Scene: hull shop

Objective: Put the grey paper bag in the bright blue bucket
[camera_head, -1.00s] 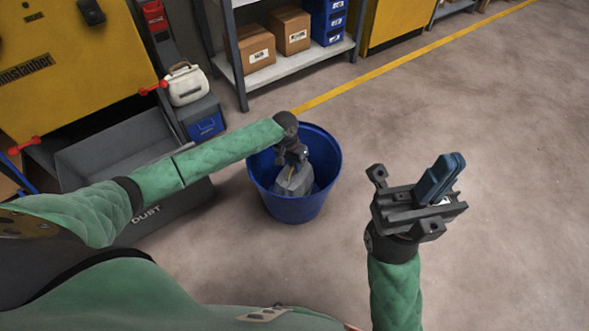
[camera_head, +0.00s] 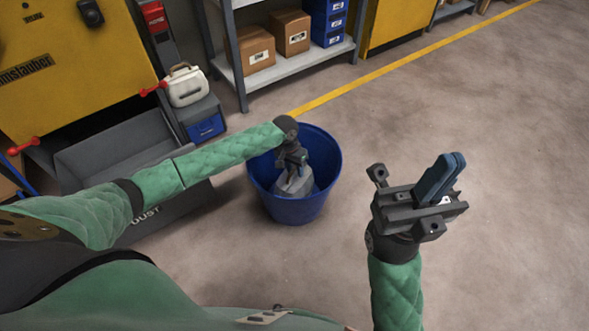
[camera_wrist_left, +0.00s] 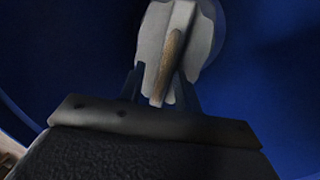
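The bright blue bucket (camera_head: 328,160) stands upright on the floor. The grey paper bag (camera_head: 296,187) is inside the bucket, low down, below its rim. My left gripper (camera_head: 291,171) reaches down into the bucket over the bag. In the left wrist view, the upper part of the bag (camera_wrist_left: 153,40), with a tan strip on it, sits between the two dark fingers (camera_wrist_left: 160,82) and fills the gap between them. The bag's underside is hidden, so I cannot tell whether it rests on the bucket floor. My right gripper (camera_head: 440,178) is empty, raised at the right, its blue fingers close together.
A grey dust bin (camera_head: 110,155) and a yellow machine (camera_head: 70,70) stand left of the bucket. A shelf (camera_head: 290,68) with cardboard boxes (camera_head: 256,48) and blue drawers (camera_head: 326,20) is behind. The floor right of the bucket is clear.

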